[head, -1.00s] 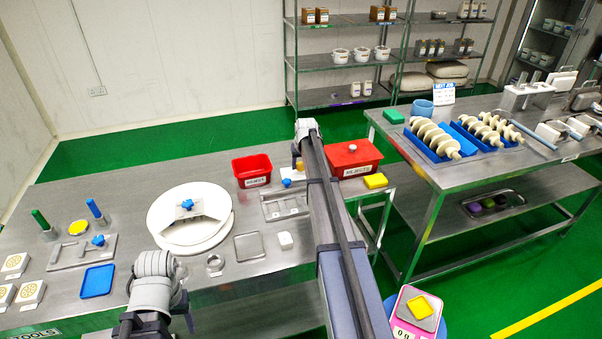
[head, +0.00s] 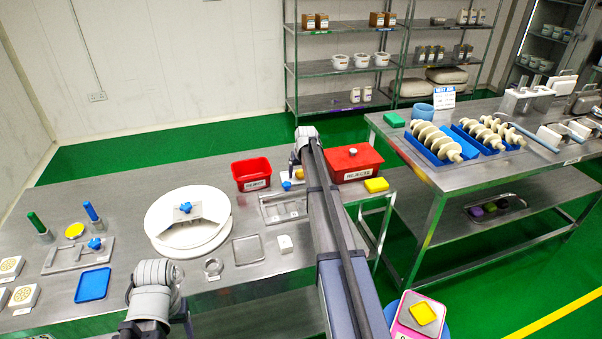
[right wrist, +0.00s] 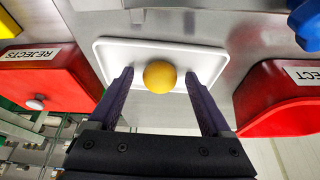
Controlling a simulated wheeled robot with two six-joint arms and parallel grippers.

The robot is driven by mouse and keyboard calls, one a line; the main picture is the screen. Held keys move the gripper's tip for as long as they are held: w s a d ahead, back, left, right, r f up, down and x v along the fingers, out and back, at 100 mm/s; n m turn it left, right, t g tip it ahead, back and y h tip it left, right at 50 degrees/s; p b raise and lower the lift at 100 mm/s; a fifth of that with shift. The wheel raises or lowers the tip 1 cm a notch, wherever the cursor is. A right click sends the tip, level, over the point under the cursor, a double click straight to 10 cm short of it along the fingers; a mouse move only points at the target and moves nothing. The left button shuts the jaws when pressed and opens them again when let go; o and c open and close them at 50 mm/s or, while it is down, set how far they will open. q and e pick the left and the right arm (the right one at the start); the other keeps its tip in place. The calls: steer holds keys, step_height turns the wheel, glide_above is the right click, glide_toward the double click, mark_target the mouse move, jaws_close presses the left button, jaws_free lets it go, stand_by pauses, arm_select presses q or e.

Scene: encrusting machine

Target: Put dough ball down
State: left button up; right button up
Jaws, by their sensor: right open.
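The yellow-orange dough ball (right wrist: 160,77) sits on a white rectangular tray (right wrist: 113,50) in the right wrist view. My right gripper (right wrist: 160,79) is open, with one dark finger on either side of the ball and a visible gap on each side. In the head view the ball (head: 286,186) is a small yellow spot beside my right arm, between the two red bins. My right arm hides part of that area. My left arm's wrist shows at the lower left, but its fingers cannot be made out.
A yellow block (head: 376,185) lies before the lidded bin. A metal plate (head: 283,207) lies in front. A round white machine part (head: 188,221) stands further left.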

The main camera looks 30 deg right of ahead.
steer(key=shift+r, duration=0.1)
steer(key=p+v, duration=1.1)
steer(key=v, duration=0.1)
steer(key=shift+a, duration=0.15)
steer(key=s+a+n+g, duration=0.1)
steer(key=s+a, duration=0.3)
steer(key=a, duration=0.5)
steer(key=s+a+f+n+y, duration=0.1)
steer(key=s+a, duration=0.3)
steer(key=a, duration=0.4)
steer(key=s+a+n+g, duration=0.15)
steer(key=s+a, duration=0.25)
steer(key=a, duration=0.5)
steer(key=s+a+n+g, duration=0.1)
steer(key=s+a+n, duration=0.1)
steer(key=s+a, duration=0.6)
steer(key=s+a+n+g+h, duration=0.1)
steer(key=s+a+n, duration=0.1)
steer(key=s+a, duration=0.6)
steer(key=s, duration=0.5)
steer(key=shift+s+f, duration=0.15)
steer(key=shift+f, duration=0.1)
